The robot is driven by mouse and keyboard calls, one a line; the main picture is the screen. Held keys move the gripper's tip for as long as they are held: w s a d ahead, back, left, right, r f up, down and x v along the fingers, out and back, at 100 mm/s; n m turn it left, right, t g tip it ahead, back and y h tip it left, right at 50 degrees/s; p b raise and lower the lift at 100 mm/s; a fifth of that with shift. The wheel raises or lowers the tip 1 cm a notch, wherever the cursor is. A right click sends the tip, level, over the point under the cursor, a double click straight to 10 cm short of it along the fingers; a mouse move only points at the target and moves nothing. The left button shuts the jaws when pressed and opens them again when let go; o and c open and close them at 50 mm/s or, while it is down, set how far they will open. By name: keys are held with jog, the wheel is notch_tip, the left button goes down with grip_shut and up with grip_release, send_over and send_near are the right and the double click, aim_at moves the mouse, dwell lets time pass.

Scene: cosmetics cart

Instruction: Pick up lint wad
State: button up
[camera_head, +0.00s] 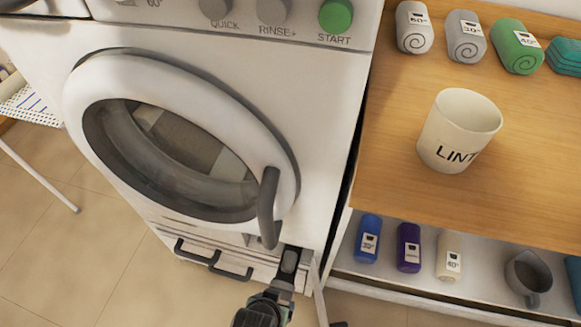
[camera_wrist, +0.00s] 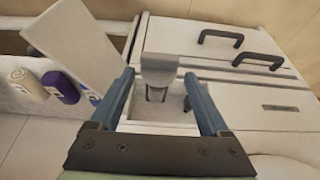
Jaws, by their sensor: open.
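My gripper (camera_wrist: 160,78) is open, with one blue-grey finger on each side of a small open compartment (camera_wrist: 135,127) low on the washer front. A pale grey tab-like piece (camera_wrist: 159,68) stands between the fingertips, with thin dark prongs below it reaching into the compartment. I cannot make out a distinct lint wad; the compartment's inside is small and partly covered by this piece. In the head view my gripper (camera_head: 288,268) is below the washer door, at the lower right of the machine. A cream cup marked LINT (camera_head: 455,140) stands upright on the wooden top.
A white flap (camera_wrist: 80,45) stands open beside my gripper. The washer door (camera_head: 85,95) is shut, its grey handle (camera_head: 268,205) just above my arm. Dark drawer handles (camera_head: 198,252) are to the left.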

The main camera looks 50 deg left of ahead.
jog(key=b, duration=0.2)
send_over(288, 263)
jog(key=s+d, duration=0.2)
jog(key=shift+s+a, duration=0.2)
jog(key=shift+a, duration=0.05)
jog(key=b+x, duration=0.2)
jog(key=x, duration=0.3)
jog(key=shift+w+a, duration=0.1)
jog(key=shift+w, duration=0.05)
jog(key=shift+c, duration=0.3)
grip_shut()
